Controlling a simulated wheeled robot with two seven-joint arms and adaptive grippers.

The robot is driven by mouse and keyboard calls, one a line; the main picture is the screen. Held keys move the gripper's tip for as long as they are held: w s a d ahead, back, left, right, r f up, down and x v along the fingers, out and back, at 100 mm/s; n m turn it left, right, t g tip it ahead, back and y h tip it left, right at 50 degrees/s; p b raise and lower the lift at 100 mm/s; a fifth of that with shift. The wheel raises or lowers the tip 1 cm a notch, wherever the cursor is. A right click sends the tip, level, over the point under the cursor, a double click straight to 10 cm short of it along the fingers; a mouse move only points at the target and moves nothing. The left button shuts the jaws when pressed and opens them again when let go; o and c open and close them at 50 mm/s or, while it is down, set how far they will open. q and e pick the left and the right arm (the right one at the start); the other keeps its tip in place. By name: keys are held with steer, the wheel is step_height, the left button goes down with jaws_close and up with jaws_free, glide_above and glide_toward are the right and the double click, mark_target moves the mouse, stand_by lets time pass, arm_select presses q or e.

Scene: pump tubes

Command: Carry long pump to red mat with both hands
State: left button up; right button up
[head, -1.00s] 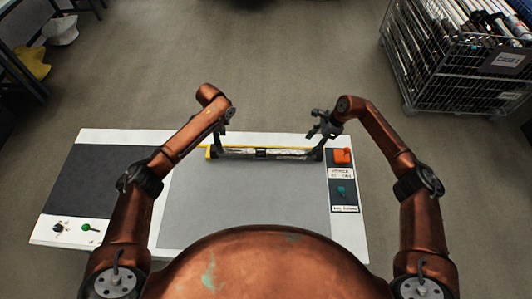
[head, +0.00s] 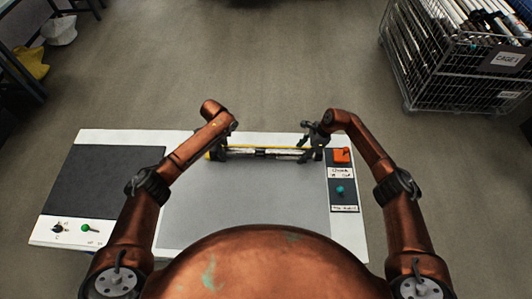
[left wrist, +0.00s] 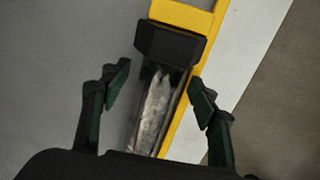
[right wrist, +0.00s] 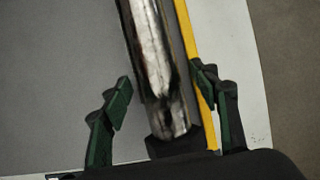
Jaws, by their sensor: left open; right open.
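The long pump (head: 264,153) is a shiny metal tube with dark ends, lying left to right along the far side of the table in the head view. My left gripper (head: 218,152) is open at its left end. In the left wrist view the tube (left wrist: 152,115) and a black end block (left wrist: 170,45) lie between the open fingers (left wrist: 161,78). My right gripper (head: 312,152) is open at the right end. In the right wrist view the tube (right wrist: 158,55) lies between its open fingers (right wrist: 160,80). No red mat is visible.
A yellow rail (left wrist: 198,60) runs along the pump's far side. The white table (head: 115,136) has a bare grey panel (head: 250,205) and a dark panel (head: 95,180). A wire cage (head: 455,75) stands at the back right.

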arm_select(q)
steer(key=shift+c, duration=0.4)
arm_select(e)
steer(key=shift+c, duration=0.4)
arm_select(q)
jaws_close()
arm_select(e)
jaws_close()
arm_select(q)
steer(key=shift+w+r, duration=0.1)
steer(key=shift+r, duration=0.05)
arm_select(e)
steer(key=shift+w+r, duration=0.1)
steer(key=shift+r, duration=0.05)
